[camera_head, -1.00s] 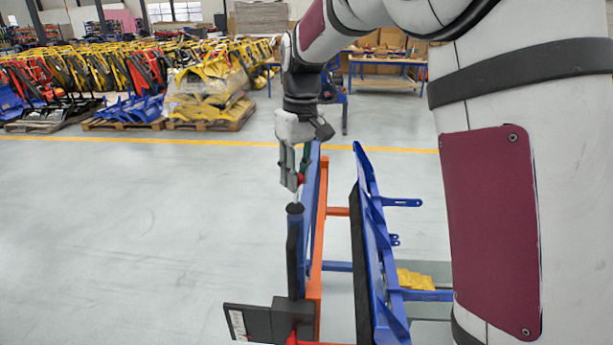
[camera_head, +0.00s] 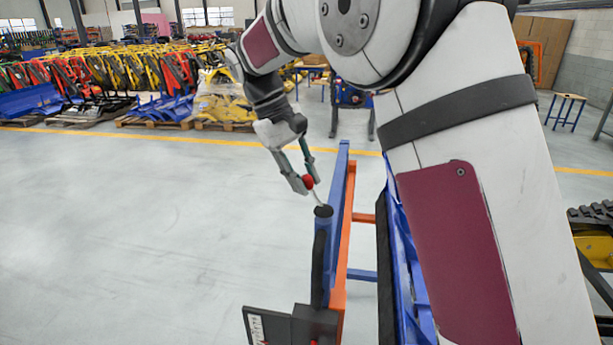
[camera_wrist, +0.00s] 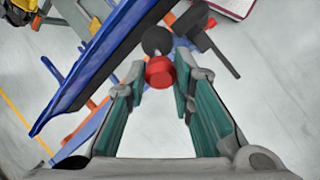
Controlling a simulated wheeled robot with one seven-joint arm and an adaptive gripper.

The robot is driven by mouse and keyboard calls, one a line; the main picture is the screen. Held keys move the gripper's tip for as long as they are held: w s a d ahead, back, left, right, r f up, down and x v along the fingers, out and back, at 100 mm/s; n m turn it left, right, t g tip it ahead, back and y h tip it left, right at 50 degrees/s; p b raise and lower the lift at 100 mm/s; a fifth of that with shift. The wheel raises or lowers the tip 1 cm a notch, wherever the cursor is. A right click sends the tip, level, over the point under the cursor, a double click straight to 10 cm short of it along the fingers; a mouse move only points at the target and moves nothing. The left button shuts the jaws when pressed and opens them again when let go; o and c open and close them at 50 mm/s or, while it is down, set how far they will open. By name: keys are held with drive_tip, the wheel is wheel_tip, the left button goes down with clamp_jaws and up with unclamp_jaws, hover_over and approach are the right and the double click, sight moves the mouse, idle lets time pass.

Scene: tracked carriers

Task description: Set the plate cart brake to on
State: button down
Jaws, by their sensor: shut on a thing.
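The plate cart (camera_head: 345,240) has blue and orange bars and stands in front of me, partly hidden by my arm. A blue post with a black cap (camera_head: 322,211) stands at its near left. A thin pale brake lever rises from the cap, tilted up and left, and ends in a red knob (camera_head: 308,182). My gripper (camera_head: 304,186) comes down from the upper left and is shut on the red knob. In the wrist view the knob (camera_wrist: 160,72) sits between the two fingertips, with the round black cap (camera_wrist: 156,40) just beyond it.
A black plate (camera_head: 268,326) with a white label is at the post's foot. Another blue frame (camera_head: 405,270) stands to the right, partly behind my arm. Pallets with blue and yellow parts (camera_head: 222,105) are far back. The floor to the left is clear.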

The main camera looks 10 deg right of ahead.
drive_tip(key=shift+a+f, duration=0.25)
drive_tip(key=shift+a, duration=0.15)
drive_tip(key=c, duration=1.4)
unclamp_jaws()
drive_tip(key=shift+d, duration=0.1)
drive_tip(key=shift+r, duration=0.2)
drive_tip(key=v, duration=1.1)
drive_tip(key=shift+r, duration=0.35)
